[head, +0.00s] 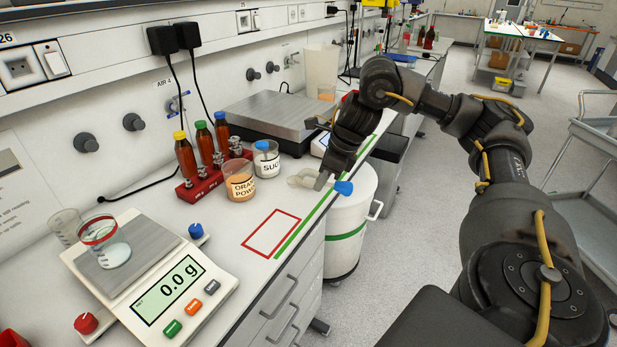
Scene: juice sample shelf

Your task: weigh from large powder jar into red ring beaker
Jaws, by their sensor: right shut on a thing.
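The red ring beaker (112,252) stands upright on the pan of the scale (185,318), whose display reads 0.0 g. A large jar labelled as orange powder (240,188) stands on the bench, with orange powder inside. A smaller jar labelled as sugar (266,164) is just behind it. My right gripper (324,180) is shut on a scoop-like tool with a pale end (302,180) and a blue end (343,188). It is right of the jars, over the bench's front edge; the fingers partly hide the tool. My left gripper is not in view.
A red rack (200,187) with several capped bottles stands behind the jars. Another clear beaker (65,226) is by the scale. A red marked rectangle (272,233) on the bench is empty. A large platform scale (280,118) stands behind. A white bin (346,235) stands below the edge.

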